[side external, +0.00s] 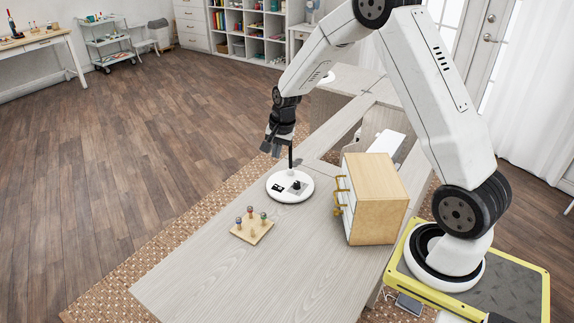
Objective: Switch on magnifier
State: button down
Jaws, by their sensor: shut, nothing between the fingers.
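The magnifier's round white base (290,191) stands on the grey wooden table top. A dark stem (291,157) rises from it. Small dark parts show on the base; which of them is the switch is too small to tell. No lens or lamp head can be made out, and my gripper and wrist cover the area at the top of the stem. My gripper (271,152) is shut and empty, pointing down above the far left part of the base. Whether it touches the stem cannot be told. No light is visible at the magnifier.
A small wooden block with several spools on pegs (251,229) lies in front of the base. A wooden drawer box with brass handles (372,198) stands to the right. The table top (215,275) is clear at the near left. Openings cut through the table behind the base.

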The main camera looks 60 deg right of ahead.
aim_at(276, 188)
jog(key=w+d+f+m, duration=0.2)
jog(key=d+f+m, duration=0.1)
jog(key=d, duration=0.2)
jog(key=shift+w+d, duration=0.15)
jog(key=shift+w, duration=0.15)
jog(key=shift+w+f, duration=0.45)
jog(key=shift+f, duration=1.8)
jog(key=shift+w+f, duration=0.45)
jog(key=shift+f, duration=1.85)
jog(key=shift+w+f, duration=0.45)
jog(key=shift+f, duration=1.8)
jog(key=shift+w+a+f+g, duration=0.1)
jog(key=shift+a+f+g, duration=0.1)
jog(key=shift+f+g, duration=0.1)
jog(key=shift+r, duration=0.1)
jog(key=shift+s+r, duration=0.1)
jog(key=shift+s, duration=0.2)
jog(key=shift+s+r, duration=0.15)
jog(key=shift+s, duration=0.3)
